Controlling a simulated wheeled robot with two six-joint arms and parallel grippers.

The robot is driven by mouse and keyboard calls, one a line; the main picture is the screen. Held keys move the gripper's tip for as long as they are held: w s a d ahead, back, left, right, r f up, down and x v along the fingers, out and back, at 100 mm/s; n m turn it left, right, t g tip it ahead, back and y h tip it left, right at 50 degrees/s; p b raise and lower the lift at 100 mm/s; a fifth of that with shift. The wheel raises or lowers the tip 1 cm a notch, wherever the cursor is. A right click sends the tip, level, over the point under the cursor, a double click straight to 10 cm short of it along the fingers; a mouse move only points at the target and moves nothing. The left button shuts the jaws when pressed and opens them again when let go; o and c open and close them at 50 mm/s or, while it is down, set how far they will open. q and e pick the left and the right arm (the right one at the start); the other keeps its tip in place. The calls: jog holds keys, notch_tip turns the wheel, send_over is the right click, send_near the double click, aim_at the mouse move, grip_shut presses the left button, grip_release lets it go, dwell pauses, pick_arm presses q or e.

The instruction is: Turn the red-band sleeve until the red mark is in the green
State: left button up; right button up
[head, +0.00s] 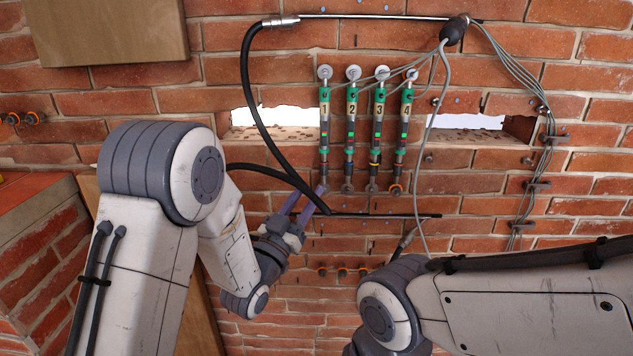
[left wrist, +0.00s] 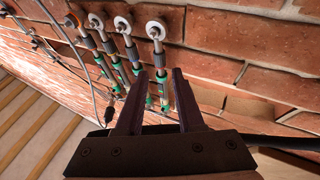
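Four numbered green-and-steel units hang upright side by side on the brick wall: unit 1 (head: 324,108), unit 2 (head: 351,108), unit 3 (head: 379,96) and unit 4 (head: 406,99). Each has a small bright green patch and a dark sleeve lower down. Unit 3 shows a yellow band. My left gripper (head: 306,200) is open by the lower end of unit 1. In the left wrist view its open fingers (left wrist: 159,76) point toward the units, apparently empty. My right gripper is hidden.
A black cable (head: 247,80) loops left of the units, and thin grey cables (head: 510,65) run to the right. A dark rod (head: 385,215) lies below the units. Two wall slots (head: 465,121) open beside them. My right arm fills the lower right.

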pick_arm(q)
jog(key=v, duration=0.4)
jog(key=shift+s, duration=0.2)
